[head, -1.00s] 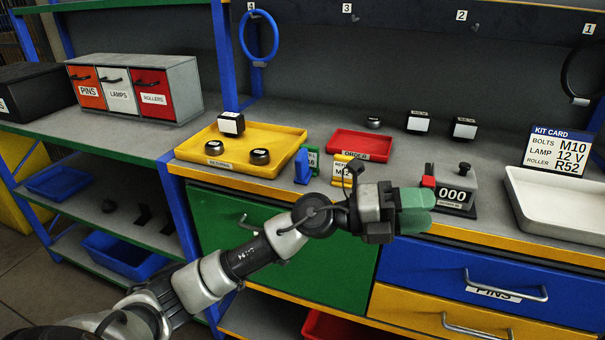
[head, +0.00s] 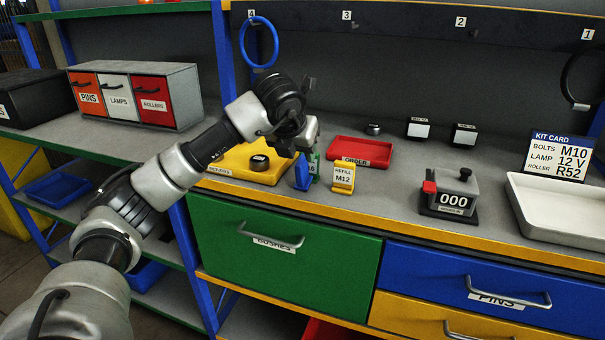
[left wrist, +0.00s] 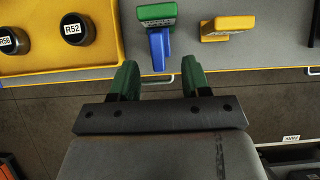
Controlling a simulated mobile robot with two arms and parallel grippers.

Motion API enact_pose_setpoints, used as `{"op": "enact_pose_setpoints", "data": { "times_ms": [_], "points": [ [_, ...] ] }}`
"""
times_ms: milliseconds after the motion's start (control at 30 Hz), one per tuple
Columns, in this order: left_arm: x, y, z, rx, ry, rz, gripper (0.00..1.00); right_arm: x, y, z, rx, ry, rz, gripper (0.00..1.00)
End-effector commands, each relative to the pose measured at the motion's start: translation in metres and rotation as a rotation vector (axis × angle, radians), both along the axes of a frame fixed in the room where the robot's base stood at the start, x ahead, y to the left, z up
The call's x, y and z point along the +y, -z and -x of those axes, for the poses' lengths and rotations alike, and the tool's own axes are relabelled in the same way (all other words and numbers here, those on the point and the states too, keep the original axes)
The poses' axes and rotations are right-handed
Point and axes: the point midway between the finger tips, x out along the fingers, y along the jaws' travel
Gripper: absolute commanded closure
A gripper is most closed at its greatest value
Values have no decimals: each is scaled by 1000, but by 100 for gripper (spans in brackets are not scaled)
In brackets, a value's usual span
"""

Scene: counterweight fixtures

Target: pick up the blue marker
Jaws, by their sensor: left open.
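The blue marker (head: 303,172) stands upright near the counter's front edge, close beside a green labelled marker (head: 315,166). In the left wrist view the blue marker (left wrist: 160,50) is ahead of my fingers, roughly centred between them, with the green marker (left wrist: 157,18) touching or just behind it. My left gripper (left wrist: 160,80) is open and empty, its two green fingers apart and short of the blue marker. In the head view my left gripper (head: 308,137) is above and close to the blue marker, its fingertips mostly hidden. My right gripper is not in view.
A yellow marker labelled M12 (head: 343,178) stands right of the blue one. A yellow tray (head: 222,162) with rollers lies left, partly behind my arm. A red order tray (head: 375,152) lies behind.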

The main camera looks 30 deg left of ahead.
Motion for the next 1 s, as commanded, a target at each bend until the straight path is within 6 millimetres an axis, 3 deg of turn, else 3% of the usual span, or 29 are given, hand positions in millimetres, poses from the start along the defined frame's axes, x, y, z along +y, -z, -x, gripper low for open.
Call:
{"op": "enact_pose_setpoints", "data": {
  "times_ms": [500, 800, 1000],
  "points": [
    [10, 50, -30, 1, 3, 2, 53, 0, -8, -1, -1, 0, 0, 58],
    [11, 54, -33, -2, 4, 0, 53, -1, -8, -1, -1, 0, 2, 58],
    [11, 54, -33, -2, 4, 0, 82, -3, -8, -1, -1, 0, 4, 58]
  ]
}}
